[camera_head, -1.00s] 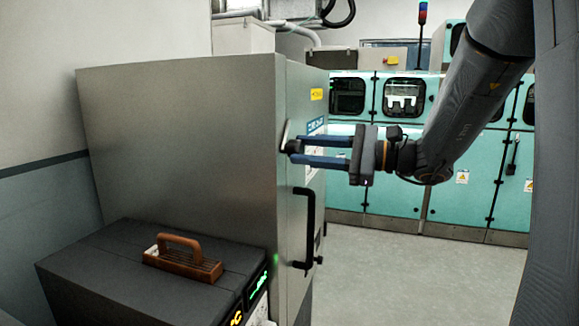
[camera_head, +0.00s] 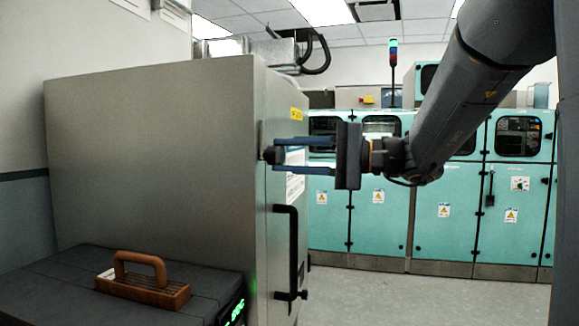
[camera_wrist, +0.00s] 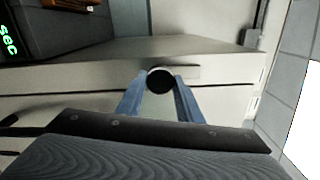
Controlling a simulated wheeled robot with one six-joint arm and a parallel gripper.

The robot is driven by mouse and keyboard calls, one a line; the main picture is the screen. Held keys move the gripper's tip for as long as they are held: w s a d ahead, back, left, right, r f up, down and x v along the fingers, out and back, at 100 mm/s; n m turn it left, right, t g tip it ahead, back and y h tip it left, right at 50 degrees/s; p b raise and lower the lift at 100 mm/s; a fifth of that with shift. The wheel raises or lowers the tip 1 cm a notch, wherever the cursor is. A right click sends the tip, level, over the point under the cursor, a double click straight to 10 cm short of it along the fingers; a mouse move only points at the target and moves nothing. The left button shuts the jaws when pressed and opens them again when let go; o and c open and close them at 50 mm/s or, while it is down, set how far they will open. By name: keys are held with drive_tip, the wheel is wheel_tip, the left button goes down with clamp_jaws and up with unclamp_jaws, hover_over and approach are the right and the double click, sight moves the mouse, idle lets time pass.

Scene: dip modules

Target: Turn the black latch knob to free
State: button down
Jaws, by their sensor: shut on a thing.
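The black latch knob (camera_head: 272,154) stands out from the door side of the large grey metal cabinet (camera_head: 155,150), above the black door handle (camera_head: 285,245). In the wrist view the knob (camera_wrist: 160,80) is a round black disc with a pale plate (camera_wrist: 186,72) reaching to its right. My gripper (camera_head: 279,155) comes from the right with its two blue fingers level, one above the other. It is shut on the knob; in the wrist view the fingertips (camera_wrist: 160,77) lie on either side of it. The far side of the knob is hidden.
A dark unit (camera_head: 60,285) with a brown-handled block (camera_head: 145,280) on top stands low in front of the cabinet. Teal machine cabinets (camera_head: 380,225) line the back wall. The floor (camera_head: 400,292) between is clear.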

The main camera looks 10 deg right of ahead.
drive_tip(key=shift+f, duration=0.1)
idle(0.4)
drive_tip(key=c, duration=1.3)
unclamp_jaws()
drive_tip(key=shift+s, duration=0.1)
drive_tip(key=shift+o, duration=0.2)
drive_tip(key=v, duration=0.7)
drive_tip(key=shift+d+b, duration=0.4)
drive_tip(key=shift+b, duration=0.05)
drive_tip(key=shift+s, duration=0.15)
